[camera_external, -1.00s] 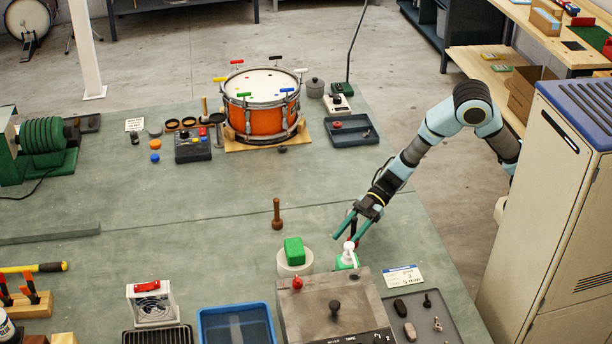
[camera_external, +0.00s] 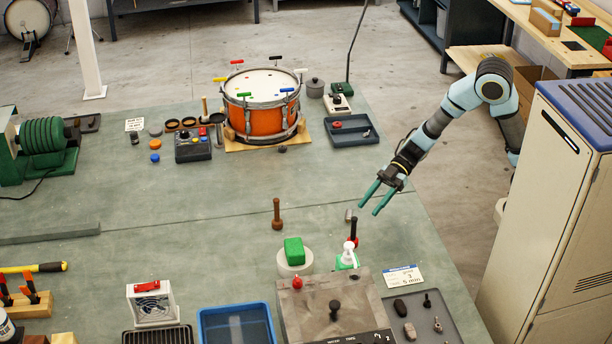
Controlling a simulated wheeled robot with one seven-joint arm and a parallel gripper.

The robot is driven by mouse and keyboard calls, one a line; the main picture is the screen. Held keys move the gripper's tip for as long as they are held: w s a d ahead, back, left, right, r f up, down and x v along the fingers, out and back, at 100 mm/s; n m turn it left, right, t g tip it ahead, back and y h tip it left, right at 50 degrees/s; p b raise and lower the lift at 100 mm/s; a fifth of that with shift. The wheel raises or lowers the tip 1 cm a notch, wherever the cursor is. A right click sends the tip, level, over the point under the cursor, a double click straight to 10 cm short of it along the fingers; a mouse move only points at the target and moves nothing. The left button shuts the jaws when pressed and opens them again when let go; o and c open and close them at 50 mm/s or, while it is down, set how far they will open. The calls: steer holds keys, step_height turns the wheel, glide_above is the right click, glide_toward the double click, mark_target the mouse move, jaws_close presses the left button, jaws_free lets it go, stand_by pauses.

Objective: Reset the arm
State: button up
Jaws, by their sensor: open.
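My gripper (camera_external: 369,203) has green fingers and is open and empty. It hangs above the right side of the green bench (camera_external: 240,220), pointing down and to the left. Below it stand a dark-handled tool with a red base (camera_external: 353,231) and a white-topped green bottle (camera_external: 348,256). The gripper is apart from both. My arm reaches in from the right, bent at a high elbow.
An orange drum (camera_external: 262,118) stands on a wooden board at the back, with a dark blue tray (camera_external: 351,131) beside it. A grey box (camera_external: 330,312), a blue bin (camera_external: 236,326) and a green block (camera_external: 294,251) are in front. A tall cabinet (camera_external: 560,200) stands at right.

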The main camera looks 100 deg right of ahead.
steer(key=shift+s, duration=0.1)
steer(key=s+d+m+g+h+p, duration=0.2)
steer(key=d+m+h+p, duration=0.25)
steer(key=h, duration=0.35)
steer(key=s+a+m+g, duration=0.1)
steer(key=s+a+g, duration=0.1)
steer(key=s, duration=0.3)
steer(key=s+a+m+g+p, duration=0.1)
steer(key=s+a+g, duration=0.1)
steer(key=s, duration=0.4)
steer(key=s+a+f+m+g, duration=0.1)
steer(key=s+a+m+g, duration=0.1)
steer(key=s, duration=0.4)
steer(key=shift+s+a+g, duration=0.1)
steer(key=shift+a+g, duration=0.5)
steer(key=shift+a, duration=0.6)
